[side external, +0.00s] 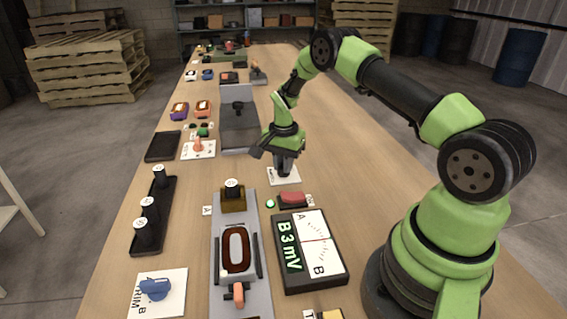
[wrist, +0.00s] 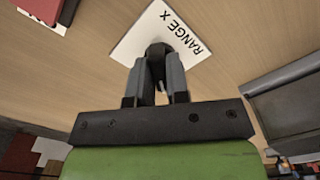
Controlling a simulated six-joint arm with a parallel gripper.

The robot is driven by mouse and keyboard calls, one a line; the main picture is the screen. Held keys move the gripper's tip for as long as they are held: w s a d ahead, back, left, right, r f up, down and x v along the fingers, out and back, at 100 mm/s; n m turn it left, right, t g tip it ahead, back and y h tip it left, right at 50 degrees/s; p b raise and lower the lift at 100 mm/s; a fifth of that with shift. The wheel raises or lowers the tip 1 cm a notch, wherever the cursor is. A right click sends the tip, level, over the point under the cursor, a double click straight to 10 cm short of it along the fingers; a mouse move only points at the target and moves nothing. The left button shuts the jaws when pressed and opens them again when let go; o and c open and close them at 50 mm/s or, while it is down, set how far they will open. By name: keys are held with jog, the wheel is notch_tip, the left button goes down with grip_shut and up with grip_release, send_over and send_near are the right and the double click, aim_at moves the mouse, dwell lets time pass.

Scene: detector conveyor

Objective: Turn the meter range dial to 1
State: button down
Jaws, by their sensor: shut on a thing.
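The range dial (wrist: 157,50) is a dark knob on a white plate (wrist: 140,32) marked "RANGE X" in the wrist view. In the side external view the plate (side external: 293,180) lies mid-table, and the dial is mostly hidden by my gripper (side external: 284,168). My gripper (wrist: 160,68) points down and is shut on the dial, one finger on each side. I cannot read the dial's setting.
A red block (side external: 293,198) and a green lamp (side external: 270,203) sit between plate and meter. A grey rail with a detector (side external: 237,249) runs left of the meter. A blue trim knob (side external: 155,289) is at front left. A grey stand (side external: 239,131) is behind left.

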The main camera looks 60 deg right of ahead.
jog(key=n, duration=0.7)
dwell(0.7)
jog(key=c, duration=1.1)
grip_release()
notch_tip(320, 180, up, 10)
